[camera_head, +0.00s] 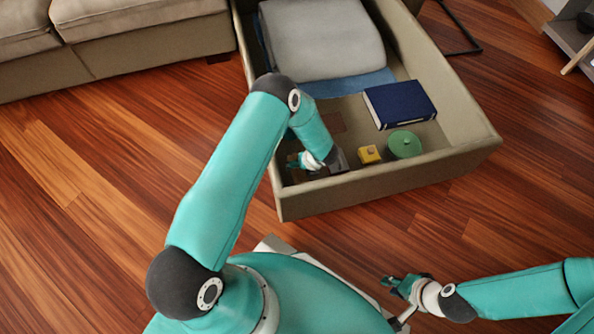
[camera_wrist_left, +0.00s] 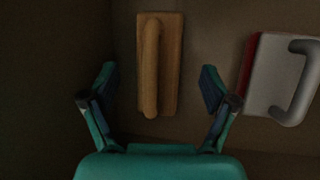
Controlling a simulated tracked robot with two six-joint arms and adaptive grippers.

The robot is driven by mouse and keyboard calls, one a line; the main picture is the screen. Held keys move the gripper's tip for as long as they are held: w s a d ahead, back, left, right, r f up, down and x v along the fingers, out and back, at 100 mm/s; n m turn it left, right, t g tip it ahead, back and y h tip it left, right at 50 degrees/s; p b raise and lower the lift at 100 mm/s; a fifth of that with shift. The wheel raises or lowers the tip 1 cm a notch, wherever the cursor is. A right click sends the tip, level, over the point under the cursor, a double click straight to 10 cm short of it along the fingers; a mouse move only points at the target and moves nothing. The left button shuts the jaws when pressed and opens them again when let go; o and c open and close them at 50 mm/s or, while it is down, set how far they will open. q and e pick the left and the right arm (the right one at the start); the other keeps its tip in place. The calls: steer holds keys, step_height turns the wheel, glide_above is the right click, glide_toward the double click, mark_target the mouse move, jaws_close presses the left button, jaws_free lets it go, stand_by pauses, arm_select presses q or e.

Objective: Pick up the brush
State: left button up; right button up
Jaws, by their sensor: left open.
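The brush (camera_wrist_left: 170,65) shows in the left wrist view as a wooden block with a long rounded handle along it. It lies on the floor of the drawer. My left gripper (camera_wrist_left: 158,85) is open and empty, with one finger on each side of the brush and a gap to both. In the head view my left gripper (camera_head: 302,161) reaches down inside the drawer's near left corner, and my arm hides the brush there. My right gripper (camera_head: 396,284) is outside the drawer, low in the picture; its opening is unclear.
The open beige drawer (camera_head: 400,178) has raised walls close to my left gripper. A white and red thing with a grey handle (camera_wrist_left: 295,85) lies right of the brush. A yellow block (camera_head: 369,154), green round thing (camera_head: 404,144), blue book (camera_head: 399,104) and grey folded cloth (camera_head: 322,38) share the drawer.

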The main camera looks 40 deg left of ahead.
arm_select(q)
steer(key=b+x, duration=0.1)
steer(key=x, duration=0.2)
steer(key=shift+f, duration=0.15)
steer(key=c, duration=1.3)
steer(key=shift+c, duration=0.2)
arm_select(e)
steer(key=shift+f, duration=0.8)
